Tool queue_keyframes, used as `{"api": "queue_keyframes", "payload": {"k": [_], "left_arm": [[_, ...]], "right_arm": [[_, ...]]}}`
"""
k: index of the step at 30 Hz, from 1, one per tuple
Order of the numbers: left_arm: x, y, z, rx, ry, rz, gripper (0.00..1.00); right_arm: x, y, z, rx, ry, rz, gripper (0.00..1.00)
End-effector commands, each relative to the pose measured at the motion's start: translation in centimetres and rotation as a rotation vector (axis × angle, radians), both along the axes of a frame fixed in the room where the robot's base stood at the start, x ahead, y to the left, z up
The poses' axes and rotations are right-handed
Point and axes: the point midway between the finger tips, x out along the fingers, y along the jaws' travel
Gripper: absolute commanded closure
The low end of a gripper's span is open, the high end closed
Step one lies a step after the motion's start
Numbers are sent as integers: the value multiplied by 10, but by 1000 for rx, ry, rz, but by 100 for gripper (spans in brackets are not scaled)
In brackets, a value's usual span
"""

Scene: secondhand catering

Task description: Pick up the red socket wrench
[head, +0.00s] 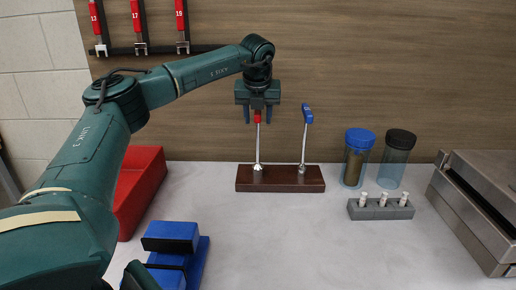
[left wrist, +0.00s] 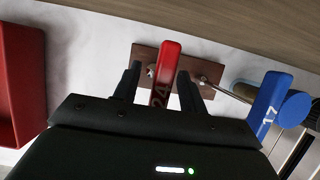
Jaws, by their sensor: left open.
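The red socket wrench (head: 257,139) stands upright in the left part of a dark wooden stand (head: 281,180), its red handle at the top. A blue-handled socket wrench (head: 306,130) stands in the right part of the same stand. My left gripper (head: 257,117) is over the red wrench with its fingers on either side of the red handle. In the left wrist view the red handle (left wrist: 165,70), marked 24, lies between the two open fingers, with gaps visible. The blue handle (left wrist: 268,105), marked 17, is to the right there. My right gripper is not in view.
A red bin (head: 140,190) and blue boxes (head: 172,238) are at the left. A blue-lidded jar (head: 354,170), a black-lidded jar (head: 394,170) and a grey block with pegs (head: 381,211) stand right of the stand. A metal appliance (head: 480,200) is far right. The front middle counter is clear.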

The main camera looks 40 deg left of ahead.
Motion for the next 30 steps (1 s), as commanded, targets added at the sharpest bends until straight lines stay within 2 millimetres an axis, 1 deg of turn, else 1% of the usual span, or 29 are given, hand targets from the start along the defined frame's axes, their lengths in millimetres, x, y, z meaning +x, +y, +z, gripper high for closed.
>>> {"api": "queue_keyframes", "payload": {"k": [5, 20, 30], "left_arm": [[0, 0, 0, -1, -1, 0, 59], [0, 0, 1, 0, -1, 0, 100], [0, 0, 2, 0, -4, -1, 100]], "right_arm": [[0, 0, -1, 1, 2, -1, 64], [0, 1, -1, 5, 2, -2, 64], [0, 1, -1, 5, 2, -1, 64]]}}
